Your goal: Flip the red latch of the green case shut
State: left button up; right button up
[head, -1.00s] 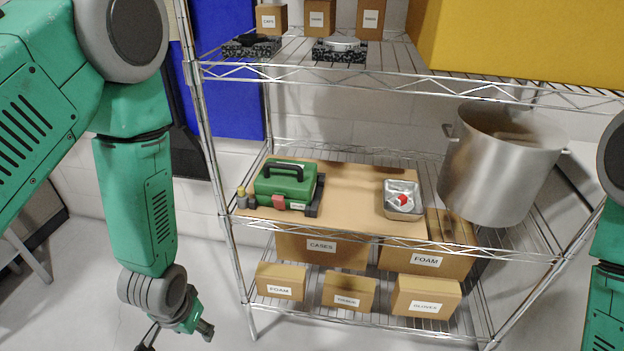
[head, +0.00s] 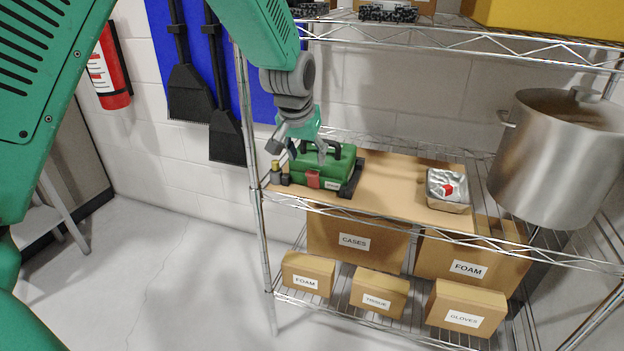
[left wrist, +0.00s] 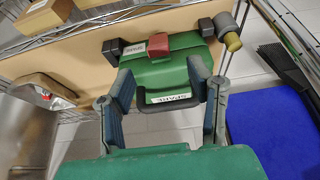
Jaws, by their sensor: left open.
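The green case (head: 340,169) stands on the left part of the cardboard-covered middle shelf. Its red latch (head: 313,179) is at the front face; I cannot tell how far it is folded. My left gripper (head: 299,150) hangs above the left part of the case, fingers pointing down and apart. In the left wrist view, the open fingers of my left gripper (left wrist: 161,82) frame the case (left wrist: 168,73) and its dark handle (left wrist: 168,106), with nothing clearly held. The red latch (left wrist: 173,43) lies beyond the fingertips there. My right gripper is out of view.
A foil tray (head: 447,186) with a red item and a large steel pot (head: 555,160) are to the right. A shelf post (head: 250,150) and the upper shelf (head: 450,27) bound the space. Cardboard between case and tray is clear.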

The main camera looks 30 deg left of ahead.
aim_at(314, 173)
pick_arm(q)
jog(key=x, duration=0.2)
jog(key=d+b+x, duration=0.1)
jog(key=x, duration=0.2)
jog(key=shift+w+a+f, duration=0.35)
jog(key=shift+a+f, duration=0.05)
jog(key=shift+f, duration=0.35)
jog(key=shift+w+a+f, duration=0.1)
jog(key=shift+a+f, duration=0.25)
jog(key=shift+a, duration=0.1)
jog(key=shift+d+r, duration=0.1)
jog(key=shift+d, duration=0.05)
jog(key=shift+d+r, duration=0.15)
jog(key=shift+d, duration=0.3)
grip_shut()
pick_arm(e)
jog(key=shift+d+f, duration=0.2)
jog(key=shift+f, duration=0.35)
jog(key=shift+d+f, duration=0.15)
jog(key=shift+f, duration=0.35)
